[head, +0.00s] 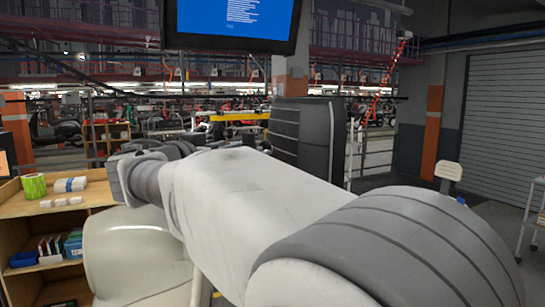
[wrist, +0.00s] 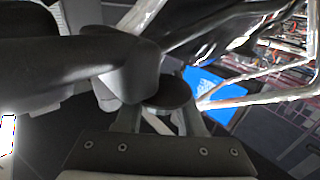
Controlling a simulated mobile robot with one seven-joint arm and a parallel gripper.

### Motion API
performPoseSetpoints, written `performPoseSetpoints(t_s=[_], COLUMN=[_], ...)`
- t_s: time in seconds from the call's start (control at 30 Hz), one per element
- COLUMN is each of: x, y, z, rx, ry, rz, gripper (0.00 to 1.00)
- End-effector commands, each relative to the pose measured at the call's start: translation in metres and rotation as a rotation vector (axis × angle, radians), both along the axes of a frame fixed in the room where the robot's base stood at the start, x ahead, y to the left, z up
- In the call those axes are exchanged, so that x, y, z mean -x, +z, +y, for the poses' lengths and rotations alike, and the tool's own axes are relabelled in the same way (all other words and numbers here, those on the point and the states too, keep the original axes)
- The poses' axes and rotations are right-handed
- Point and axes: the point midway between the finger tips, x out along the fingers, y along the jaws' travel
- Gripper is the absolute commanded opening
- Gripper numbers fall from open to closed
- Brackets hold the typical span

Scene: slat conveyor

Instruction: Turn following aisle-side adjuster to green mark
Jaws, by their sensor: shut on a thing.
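In the wrist view my gripper (wrist: 160,120) reaches up from the bottom edge, its two pale fingers closed on a dark round knob-like piece (wrist: 172,92). This piece appears to be the adjuster, but its markings are too dark to read. A smooth grey rounded part (wrist: 128,75) lies against or just in front of it on the left; I cannot tell whether they touch. I see no green mark in either view. In the head view my own arm fills the middle and hides the gripper and the adjuster.
Pale metal tubes (wrist: 265,98) run close to the right of my gripper in the wrist view. In the head view a wooden shelf (head: 95,195) with rolls and small boxes stands at the left. A screen (head: 232,22) hangs above. A white cart (head: 533,215) stands at the right.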

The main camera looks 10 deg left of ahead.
Motion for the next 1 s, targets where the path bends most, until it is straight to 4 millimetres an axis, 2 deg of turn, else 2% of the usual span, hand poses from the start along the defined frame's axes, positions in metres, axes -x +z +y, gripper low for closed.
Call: performPoseSetpoints(t_s=[0.43,0.87,0.9,1.0], x=[0.0029,0.0047,0.0047,0.0048], y=[0.0028,0.0026,0.0027,0.0024], z=[-0.0075,-0.0091,-0.0091,-0.0091], rx=[0.001,0.002,0.002,0.001], ry=[-0.26,-0.299,-0.299,-0.299], rz=[-0.004,-0.004,-0.004,-0.003], gripper=[0.0,0.0,0.39,0.57])
